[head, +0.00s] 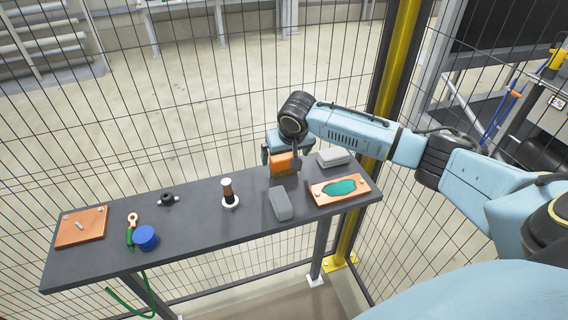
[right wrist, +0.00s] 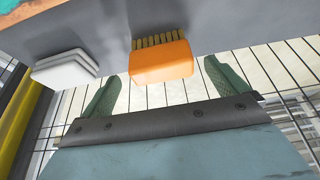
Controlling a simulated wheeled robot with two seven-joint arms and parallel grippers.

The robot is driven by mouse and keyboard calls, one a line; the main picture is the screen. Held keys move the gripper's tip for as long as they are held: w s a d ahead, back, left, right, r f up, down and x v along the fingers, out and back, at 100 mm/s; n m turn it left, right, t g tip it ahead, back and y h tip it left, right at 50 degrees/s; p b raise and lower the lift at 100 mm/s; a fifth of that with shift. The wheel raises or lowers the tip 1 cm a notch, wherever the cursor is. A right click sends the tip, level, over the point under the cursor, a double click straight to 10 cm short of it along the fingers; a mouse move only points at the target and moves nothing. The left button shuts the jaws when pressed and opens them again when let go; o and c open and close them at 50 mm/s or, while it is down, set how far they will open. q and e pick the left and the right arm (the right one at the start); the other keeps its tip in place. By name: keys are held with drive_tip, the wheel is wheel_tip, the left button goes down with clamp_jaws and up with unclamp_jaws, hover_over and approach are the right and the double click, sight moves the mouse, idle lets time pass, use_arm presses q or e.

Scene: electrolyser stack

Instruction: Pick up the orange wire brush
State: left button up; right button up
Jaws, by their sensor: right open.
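The orange wire brush (head: 283,164) lies near the back edge of the dark table, right of the middle. In the right wrist view the brush (right wrist: 162,62) shows an orange block with a row of yellowish bristles along one side. My right gripper (head: 281,150) is at the brush from the back side of the table. In the right wrist view its two green fingers (right wrist: 160,85) are spread apart, one to each side of the brush, whose near end lies about between the tips. Contact is not visible. My left gripper is not in view.
The dark table (head: 190,235) also holds a light grey block (head: 333,157), a darker grey block (head: 281,203), a copper plate with a green patch (head: 322,196), a brown-topped piece (head: 228,192) and a blue cap (head: 145,237). A wire fence stands close behind; a yellow post (head: 392,90) is right.

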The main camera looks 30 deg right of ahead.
sight(284, 156)
drive_tip(key=shift+x, duration=1.4)
drive_tip(key=shift+w, duration=0.1)
drive_tip(key=c, duration=1.1)
drive_tip(key=shift+r, duration=0.1)
wheel_tip(284, 156, up, 10)
drive_tip(key=shift+f, duration=0.1)
